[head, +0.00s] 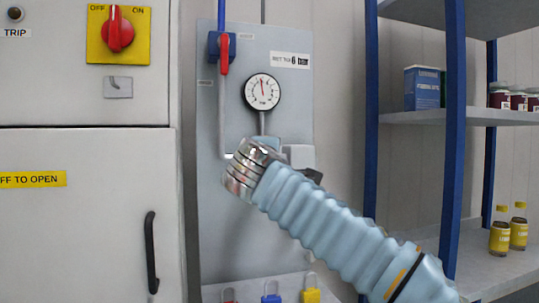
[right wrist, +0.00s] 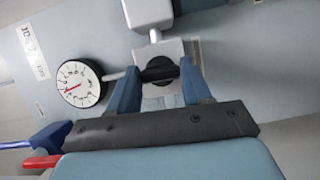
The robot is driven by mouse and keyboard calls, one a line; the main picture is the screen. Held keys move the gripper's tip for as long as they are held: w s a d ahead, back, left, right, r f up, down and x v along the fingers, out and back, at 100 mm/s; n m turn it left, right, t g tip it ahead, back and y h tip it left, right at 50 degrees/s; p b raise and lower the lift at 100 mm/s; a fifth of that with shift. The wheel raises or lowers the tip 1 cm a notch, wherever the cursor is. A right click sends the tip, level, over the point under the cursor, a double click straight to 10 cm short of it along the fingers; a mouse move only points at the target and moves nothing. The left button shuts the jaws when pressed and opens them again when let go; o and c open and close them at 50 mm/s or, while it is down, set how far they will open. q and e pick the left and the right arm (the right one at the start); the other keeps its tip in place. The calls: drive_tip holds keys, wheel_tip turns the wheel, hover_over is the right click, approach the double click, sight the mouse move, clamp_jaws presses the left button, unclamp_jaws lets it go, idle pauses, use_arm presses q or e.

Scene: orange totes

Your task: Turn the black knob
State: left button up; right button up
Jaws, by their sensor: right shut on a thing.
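The black knob (right wrist: 158,70) sits on a pale grey fitting on the panel in the right wrist view. My right gripper (right wrist: 160,68) has its two blue fingers on either side of the knob and is shut on it. In the head view my right arm comes in from the lower right and reaches the panel below the gauge; its wrist hides the knob and the fingertips there. My left gripper is not in view.
A round pressure gauge (head: 262,91) is just above my wrist; it also shows in the right wrist view (right wrist: 80,83). A red-handled valve (head: 224,54) is at upper left. A grey cabinet (head: 84,101) with a red switch (head: 120,33) stands left. Shelves (head: 435,118) stand right. Coloured padlocks (head: 271,297) hang below.

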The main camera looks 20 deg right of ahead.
drive_tip(key=shift+m+g+y+p, duration=0.3)
drive_tip(key=shift+m+g+p, duration=0.15)
drive_tip(key=shift+m, duration=0.55)
drive_tip(key=o, duration=1)
drive_tip(key=shift+o, duration=0.2)
drive_tip(key=b+v, duration=0.2)
drive_tip(key=v, duration=1.1)
drive_tip(key=shift+s, duration=0.4)
